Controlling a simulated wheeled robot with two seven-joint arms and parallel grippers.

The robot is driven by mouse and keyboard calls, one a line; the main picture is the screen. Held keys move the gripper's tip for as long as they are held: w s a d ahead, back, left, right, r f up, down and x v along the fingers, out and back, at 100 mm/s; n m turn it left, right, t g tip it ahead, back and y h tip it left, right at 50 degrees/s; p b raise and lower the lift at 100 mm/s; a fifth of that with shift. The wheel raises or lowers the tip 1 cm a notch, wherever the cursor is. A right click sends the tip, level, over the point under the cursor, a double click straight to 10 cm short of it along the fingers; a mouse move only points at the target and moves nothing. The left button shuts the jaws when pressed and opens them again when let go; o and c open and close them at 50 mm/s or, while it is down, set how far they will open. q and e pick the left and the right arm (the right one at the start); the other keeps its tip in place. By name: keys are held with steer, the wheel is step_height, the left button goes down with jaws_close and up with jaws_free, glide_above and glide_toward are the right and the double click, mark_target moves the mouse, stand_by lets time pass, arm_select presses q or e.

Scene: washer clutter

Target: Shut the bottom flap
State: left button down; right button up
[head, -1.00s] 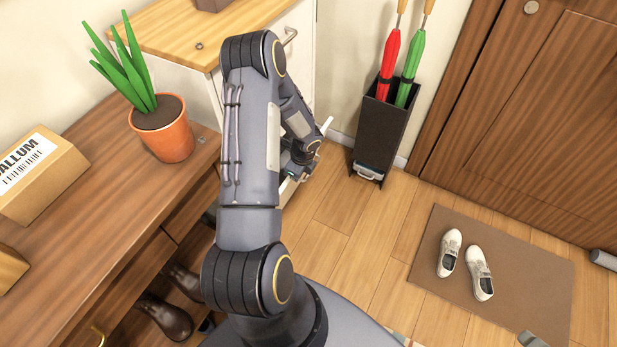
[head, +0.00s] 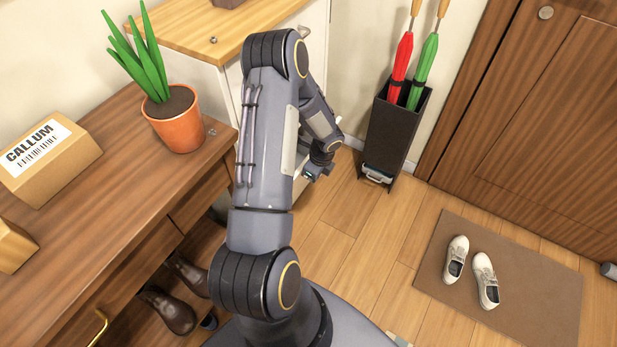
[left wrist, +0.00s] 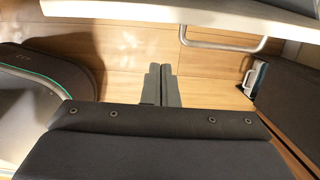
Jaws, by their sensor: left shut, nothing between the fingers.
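The white cabinet (head: 318,58) with a wooden top stands behind my left arm in the head view. My arm hides most of its front, including most of the bottom flap. In the left wrist view a white panel (left wrist: 130,12) with a grey bar handle (left wrist: 225,44) crosses the top; it looks like a flap, but I cannot tell how far it tilts. My left gripper (head: 317,173) is low by the cabinet front. Its fingers (left wrist: 161,86) are shut and empty over the floor, apart from the handle in the picture. My right gripper is out of view.
A dark umbrella stand (head: 391,135) with a red and a green umbrella is right of the cabinet. A wooden bench (head: 110,215) with a potted plant (head: 178,122) and boxes is at left. Shoes lie on a brown mat (head: 530,280). The floor between is clear.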

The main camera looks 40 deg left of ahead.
arm_select(q)
step_height(320, 180, up, 8)
steer(key=a+p, duration=0.1)
steer(key=p, duration=0.1)
steer(key=s+d+f+m+g+y+b, duration=0.2)
steer(key=s+d+f+m+y+b, duration=0.25)
steer(key=d+f+m+y, duration=0.35)
steer(key=s+d+f+m+g+y+b, duration=0.3)
steer(key=d+f+m+y+b, duration=0.3)
steer(key=f+m+y, duration=0.3)
steer(key=s+a+r, duration=0.1)
steer(key=a+r, duration=0.1)
steer(key=a, duration=0.4)
steer(key=s+a+r+m+y, duration=0.1)
steer(key=s+a+r, duration=0.1)
steer(key=a, duration=0.5)
steer(key=shift+s, duration=0.3)
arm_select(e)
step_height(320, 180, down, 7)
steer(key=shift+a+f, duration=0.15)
arm_select(q)
steer(key=shift+r, duration=0.15)
